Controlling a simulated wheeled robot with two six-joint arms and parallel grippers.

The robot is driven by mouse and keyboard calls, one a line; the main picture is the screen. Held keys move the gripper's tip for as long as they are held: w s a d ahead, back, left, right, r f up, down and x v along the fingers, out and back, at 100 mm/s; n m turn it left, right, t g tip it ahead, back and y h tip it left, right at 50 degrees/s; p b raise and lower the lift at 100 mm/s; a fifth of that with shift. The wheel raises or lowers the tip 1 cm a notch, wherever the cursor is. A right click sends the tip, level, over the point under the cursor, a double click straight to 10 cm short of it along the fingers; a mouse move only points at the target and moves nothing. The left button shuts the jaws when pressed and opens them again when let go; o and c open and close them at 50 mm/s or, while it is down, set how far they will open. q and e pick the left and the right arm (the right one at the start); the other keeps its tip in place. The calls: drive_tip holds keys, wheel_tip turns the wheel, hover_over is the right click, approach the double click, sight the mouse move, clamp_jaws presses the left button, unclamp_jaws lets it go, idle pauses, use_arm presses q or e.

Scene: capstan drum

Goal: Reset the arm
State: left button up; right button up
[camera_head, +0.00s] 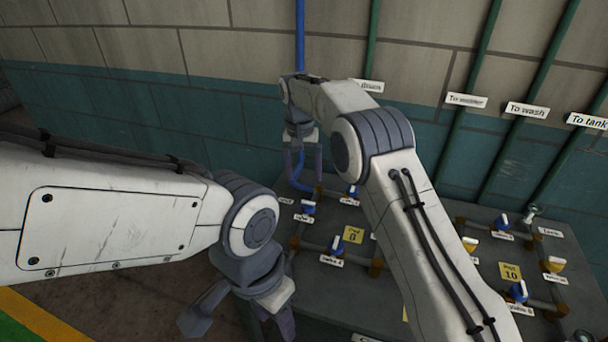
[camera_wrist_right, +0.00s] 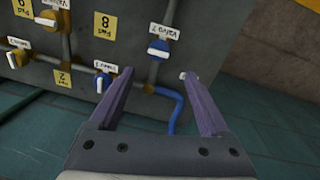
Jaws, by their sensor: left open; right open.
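My left gripper (camera_head: 240,316) is open and empty at the lower middle of the head view, in front of the grey valve panel's left side. My right gripper (camera_head: 302,172) is at the panel's far left corner, close to the blue pipe (camera_head: 300,40). In the right wrist view, its two purple fingers (camera_wrist_right: 158,76) are spread with nothing between them held. Beyond them is the grey panel (camera_wrist_right: 230,40) with a blue-and-white valve (camera_wrist_right: 158,48) and another blue valve (camera_wrist_right: 102,83). Whether the fingers touch the pipe is not clear.
The panel (camera_head: 460,285) carries brown pipes, several blue and yellow valves such as a blue one (camera_head: 334,247), and yellow labels (camera_head: 353,234). Green pipes (camera_head: 480,60) run up the wall behind. A yellow floor stripe (camera_head: 40,318) lies at the lower left.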

drive_tip(key=shift+d, duration=0.1)
drive_tip(key=s+d+r+t, duration=0.1)
drive_tip(key=s+d, duration=0.6)
drive_tip(key=d, duration=0.4)
drive_tip(key=s+d+f+n+t, duration=0.1)
drive_tip(key=s+d, duration=0.3)
drive_tip(key=s, duration=0.6)
drive_tip(key=s+d+f+n+t, duration=0.15)
drive_tip(key=s+d, duration=0.25)
drive_tip(key=s, duration=0.5)
drive_tip(key=s+a+r+n+g+y, duration=0.1)
drive_tip(key=s+a+r+n, duration=0.1)
drive_tip(key=s+a, duration=0.4)
drive_tip(key=s+a+r+n+g, duration=0.2)
drive_tip(key=s+a+r+n, duration=0.1)
drive_tip(key=s+a, duration=0.4)
drive_tip(key=shift+s+a+r+n+y, duration=0.2)
drive_tip(key=shift+s+r+n+y, duration=0.2)
drive_tip(key=shift+s+n, duration=0.2)
drive_tip(key=shift+g, duration=0.25)
